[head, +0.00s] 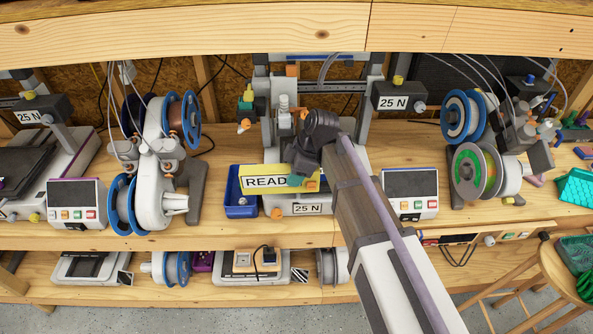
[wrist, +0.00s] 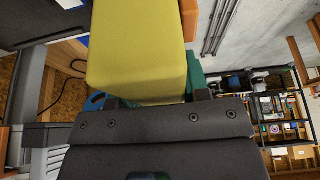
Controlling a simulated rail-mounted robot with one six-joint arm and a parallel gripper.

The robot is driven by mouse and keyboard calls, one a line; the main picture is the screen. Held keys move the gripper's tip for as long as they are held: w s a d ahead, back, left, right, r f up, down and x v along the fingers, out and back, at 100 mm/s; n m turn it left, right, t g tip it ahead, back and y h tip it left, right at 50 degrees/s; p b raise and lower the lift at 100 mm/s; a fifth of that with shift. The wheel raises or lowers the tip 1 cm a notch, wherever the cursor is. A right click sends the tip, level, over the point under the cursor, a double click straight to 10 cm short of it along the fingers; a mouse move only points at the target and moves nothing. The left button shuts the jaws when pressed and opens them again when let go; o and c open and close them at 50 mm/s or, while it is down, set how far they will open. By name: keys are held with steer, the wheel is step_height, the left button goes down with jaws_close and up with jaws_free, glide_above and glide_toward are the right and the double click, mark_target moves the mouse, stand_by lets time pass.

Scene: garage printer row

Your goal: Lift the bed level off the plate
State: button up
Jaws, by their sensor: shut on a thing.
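A long yellow bar with a white READ label (head: 262,183), which I take to be the bed level, is at the middle printer. Its yellow body fills the upper middle of the wrist view (wrist: 138,55), with teal and orange parts beside it. My gripper (head: 303,168) is shut on it; the jaws also show in the wrist view (wrist: 155,100). The bar appears above the front of the printer base (head: 330,207). The plate is mostly hidden behind the bar and my arm. I cannot tell whether the bar touches it.
A blue bin (head: 240,206) stands left of the printer base, partly behind the bar's left end. A control box (head: 410,194) is to the right. Spool stands (head: 160,170) flank the printer. The printer's gantry posts rise behind, and a wooden beam (head: 200,30) crosses above.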

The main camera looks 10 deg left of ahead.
steer(key=shift+s+r, duration=0.1)
steer(key=shift+r, duration=0.1)
stand_by(0.7)
steer(key=s+d, duration=0.3)
steer(key=s, duration=1)
steer(key=shift+s+d, duration=0.2)
stand_by(0.3)
